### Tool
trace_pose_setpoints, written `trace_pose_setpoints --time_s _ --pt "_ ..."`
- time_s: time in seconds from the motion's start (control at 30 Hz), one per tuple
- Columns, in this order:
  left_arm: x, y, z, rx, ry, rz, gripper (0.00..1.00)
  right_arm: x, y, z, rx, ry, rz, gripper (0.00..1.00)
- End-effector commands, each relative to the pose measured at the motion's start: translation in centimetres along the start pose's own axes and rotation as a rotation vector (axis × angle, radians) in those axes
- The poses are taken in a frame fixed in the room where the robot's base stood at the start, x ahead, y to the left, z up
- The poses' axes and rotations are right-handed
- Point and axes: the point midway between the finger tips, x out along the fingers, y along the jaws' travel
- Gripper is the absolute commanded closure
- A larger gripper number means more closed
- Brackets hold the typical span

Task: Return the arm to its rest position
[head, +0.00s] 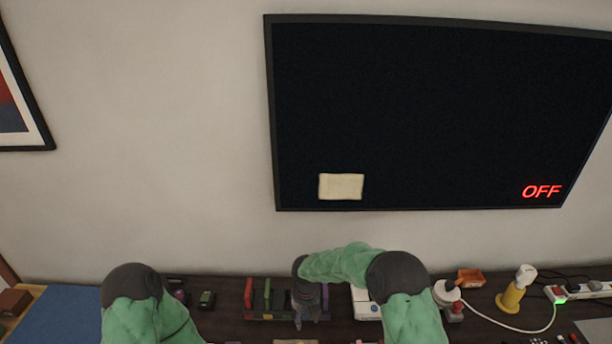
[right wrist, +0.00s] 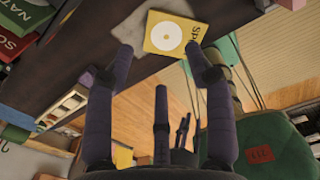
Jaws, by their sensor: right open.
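My right arm (head: 400,300), in a green sleeve with dark joints, bends in over the desk. Its dark gripper (head: 311,310) hangs over the middle of the desk, in front of a row of coloured items. In the right wrist view the two fingers of this gripper (right wrist: 160,62) are wide apart with nothing between them. A yellow card with a white disc (right wrist: 162,35) lies beyond the fingertips. My left arm (head: 145,310) shows at the lower left, but its gripper is out of view.
The dark desk (head: 230,328) holds a white box (head: 365,303), an orange tray (head: 470,278), a yellow stand (head: 510,298) and a power strip (head: 590,290). A wall screen (head: 430,110) reads OFF. A green chair (right wrist: 275,150) shows in the right wrist view.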

Motion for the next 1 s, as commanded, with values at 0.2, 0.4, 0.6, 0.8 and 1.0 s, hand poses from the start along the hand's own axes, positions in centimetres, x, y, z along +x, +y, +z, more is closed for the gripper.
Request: trace_pose_setpoints --time_s 0.2,0.4,0.6,0.8,1.0 --pt "0.0 0.0 -0.1 0.000 0.003 0.000 0.60 1.6 -0.9 -1.2 0.156 0.024 0.032 0.46" --pt "0.0 0.0 -0.1 0.000 0.001 0.000 0.60 3.6 -1.9 -3.0 0.372 0.060 0.069 0.46" --pt "0.0 0.0 -0.1 0.000 0.002 0.000 0.60 6.2 -3.5 -5.8 0.701 0.122 0.110 0.46" --pt "0.0 0.0 -0.1 0.000 0.002 0.000 0.60 9.3 -5.8 -10.6 1.242 0.229 0.146 0.46" --pt "0.0 0.0 -0.1 0.000 0.002 0.000 0.60 11.4 -8.0 -15.7 1.829 0.346 0.136 0.46"
